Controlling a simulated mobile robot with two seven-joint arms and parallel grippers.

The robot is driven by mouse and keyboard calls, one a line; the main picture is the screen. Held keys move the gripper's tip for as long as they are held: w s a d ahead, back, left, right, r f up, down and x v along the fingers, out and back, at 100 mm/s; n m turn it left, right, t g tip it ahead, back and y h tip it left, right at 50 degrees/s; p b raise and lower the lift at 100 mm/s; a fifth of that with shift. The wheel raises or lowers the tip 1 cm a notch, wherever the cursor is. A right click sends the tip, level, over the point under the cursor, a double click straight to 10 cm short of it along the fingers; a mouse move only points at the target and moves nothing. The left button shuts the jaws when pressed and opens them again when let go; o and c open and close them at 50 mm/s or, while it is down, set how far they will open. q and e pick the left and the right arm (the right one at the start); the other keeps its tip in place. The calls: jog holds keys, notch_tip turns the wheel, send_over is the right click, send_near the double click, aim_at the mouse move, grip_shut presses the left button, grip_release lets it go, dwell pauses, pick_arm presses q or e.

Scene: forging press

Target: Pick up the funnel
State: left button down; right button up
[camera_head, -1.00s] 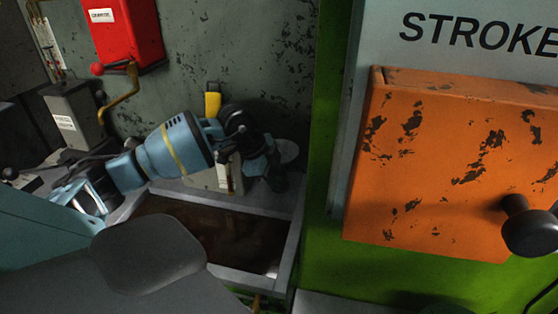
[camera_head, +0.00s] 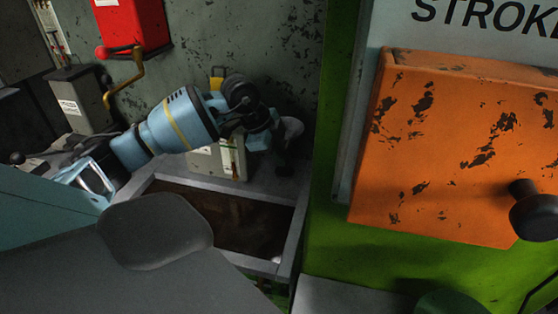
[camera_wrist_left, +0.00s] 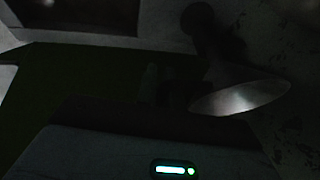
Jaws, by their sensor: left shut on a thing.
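The funnel (camera_head: 293,128) shows as a small pale grey piece just behind my left gripper, near the back wall. In the left wrist view the funnel (camera_wrist_left: 240,98) is a bright, tilted metal oval at the right, beside the dark fingers. My left gripper (camera_head: 283,165) comes in from the left, points down, and is shut on the funnel. The fingers and wrist hide much of the funnel, and I cannot tell whether it touches the ledge. The left wrist view is very dark. My right gripper is not in view.
A grey-rimmed trough (camera_head: 289,246) with a brown inside lies below the arm. A pale box (camera_head: 232,160) stands behind the forearm. The green press frame (camera_head: 325,185) and orange panel (camera_head: 440,150) with a black knob (camera_head: 535,212) stand close on the right.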

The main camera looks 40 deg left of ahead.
pick_arm(q)
notch_tip(320, 180, up, 15)
jog(key=shift+p, duration=0.4)
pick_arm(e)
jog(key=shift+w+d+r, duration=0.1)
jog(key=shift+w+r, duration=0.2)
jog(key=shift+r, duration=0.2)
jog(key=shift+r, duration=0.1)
